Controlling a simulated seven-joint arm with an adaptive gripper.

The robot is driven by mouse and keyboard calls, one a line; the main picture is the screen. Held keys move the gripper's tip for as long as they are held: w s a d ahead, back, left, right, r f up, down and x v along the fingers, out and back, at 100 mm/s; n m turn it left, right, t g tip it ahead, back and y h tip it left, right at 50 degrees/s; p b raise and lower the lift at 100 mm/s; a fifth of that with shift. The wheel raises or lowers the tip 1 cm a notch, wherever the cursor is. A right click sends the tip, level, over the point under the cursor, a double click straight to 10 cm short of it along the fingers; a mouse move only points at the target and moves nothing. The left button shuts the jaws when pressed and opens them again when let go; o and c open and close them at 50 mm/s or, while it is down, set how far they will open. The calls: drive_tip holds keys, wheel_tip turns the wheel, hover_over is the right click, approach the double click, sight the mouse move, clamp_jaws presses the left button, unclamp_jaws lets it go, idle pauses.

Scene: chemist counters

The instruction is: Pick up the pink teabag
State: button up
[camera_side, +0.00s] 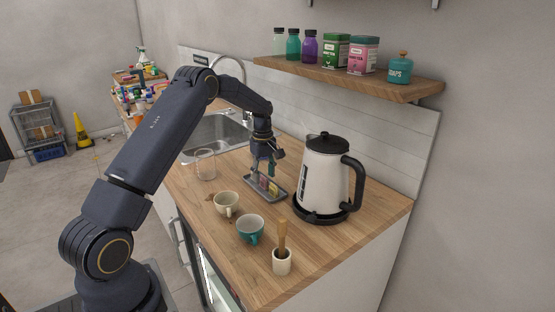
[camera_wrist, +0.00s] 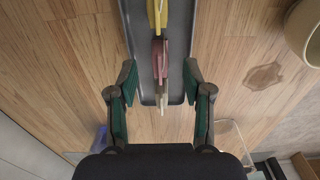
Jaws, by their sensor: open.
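The pink teabag (camera_wrist: 159,58) stands on edge in a narrow grey tray (camera_wrist: 180,22) in the wrist view. It also shows small in the side view (camera_side: 263,183). A yellow teabag (camera_wrist: 156,14) stands beyond it, and a pale teabag edge shows nearer to me. My gripper (camera_wrist: 160,72) is open and empty. Its green-padded fingers appear on either side of the tray in the wrist view, with the pink teabag roughly between their tips. In the side view my gripper (camera_side: 268,163) is above the tray's far end; contact cannot be told.
A white kettle (camera_side: 325,172) stands right of the tray. A cream cup (camera_side: 227,204), a teal cup (camera_side: 250,230) and a small pot with a wooden tool (camera_side: 282,262) stand in front. A clear glass (camera_side: 205,164) and the sink (camera_side: 217,132) are to the left.

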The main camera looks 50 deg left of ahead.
drive_tip(key=shift+f, duration=0.35)
drive_tip(key=c, duration=0.8)
drive_tip(key=shift+o, duration=0.2)
drive_tip(key=shift+r, duration=0.15)
